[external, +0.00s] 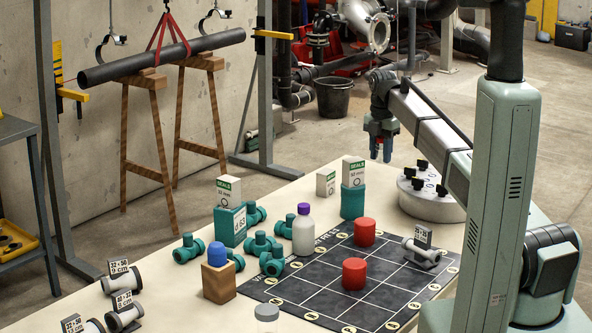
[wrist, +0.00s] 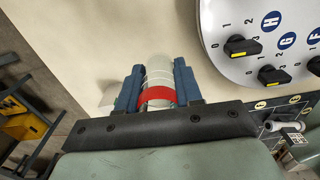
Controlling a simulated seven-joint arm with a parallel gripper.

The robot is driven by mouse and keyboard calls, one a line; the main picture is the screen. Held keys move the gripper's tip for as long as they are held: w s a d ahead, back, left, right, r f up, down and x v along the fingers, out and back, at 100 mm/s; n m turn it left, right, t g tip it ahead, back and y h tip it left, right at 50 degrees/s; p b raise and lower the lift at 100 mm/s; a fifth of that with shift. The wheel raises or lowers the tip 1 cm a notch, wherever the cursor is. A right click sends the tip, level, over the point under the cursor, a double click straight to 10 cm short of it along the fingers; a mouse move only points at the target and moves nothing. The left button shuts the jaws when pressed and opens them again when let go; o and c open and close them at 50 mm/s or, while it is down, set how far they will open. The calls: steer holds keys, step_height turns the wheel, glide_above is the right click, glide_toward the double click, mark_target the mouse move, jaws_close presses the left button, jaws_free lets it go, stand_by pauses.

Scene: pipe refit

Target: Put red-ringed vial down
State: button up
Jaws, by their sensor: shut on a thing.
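My gripper (external: 382,152) hangs above the far end of the table, left of the grey round dial plate, pointing down. In the wrist view my gripper (wrist: 158,82) has its blue fingers closed on both sides of the red-ringed vial (wrist: 158,75). The vial is pale and clear, with a red band (wrist: 157,96) low between the fingers.
The dial plate (external: 432,203) with black knobs stands close by; it also fills the wrist view's upper right (wrist: 225,15). A black grid mat (external: 318,290) carries two red cylinders (external: 354,273). Bare table (external: 290,195) lies behind the mat.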

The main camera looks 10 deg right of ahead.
step_height(320, 180, up, 12)
steer(key=shift+w, duration=0.1)
steer(key=s+a+n, duration=0.2)
steer(key=s+a, duration=0.2)
steer(key=a, duration=1.2)
steer(key=n, duration=1)
glide_above(170, 280)
steer(key=shift+s+f, duration=0.1)
steer(key=shift+f, duration=10.5)
